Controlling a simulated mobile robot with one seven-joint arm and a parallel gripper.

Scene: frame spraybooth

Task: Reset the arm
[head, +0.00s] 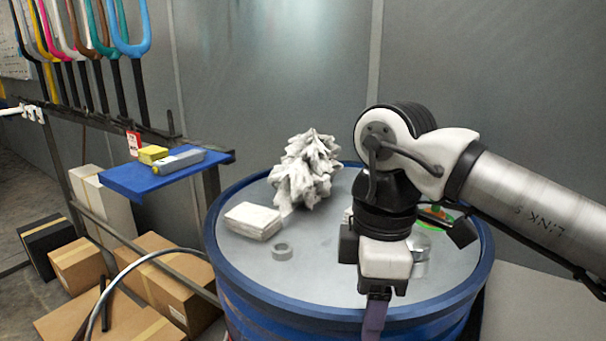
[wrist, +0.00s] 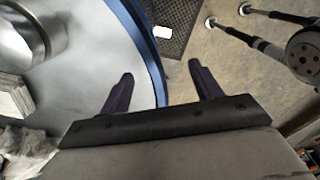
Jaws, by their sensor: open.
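My gripper (wrist: 161,88) shows in the wrist view with its two dark purple fingers spread wide apart and nothing between them. It is above the rim of a round table (wrist: 110,60) with a blue edge. In the head view my gripper (head: 375,318) hangs pointing down over the near right part of the round table (head: 310,285), at the end of my bent arm. Its fingertips run toward the bottom edge of the picture there. My arm hides part of the table's right side.
A blue shelf (head: 150,184) stands left. Cardboard boxes (head: 160,280) lie on the floor. The table's front middle is clear.

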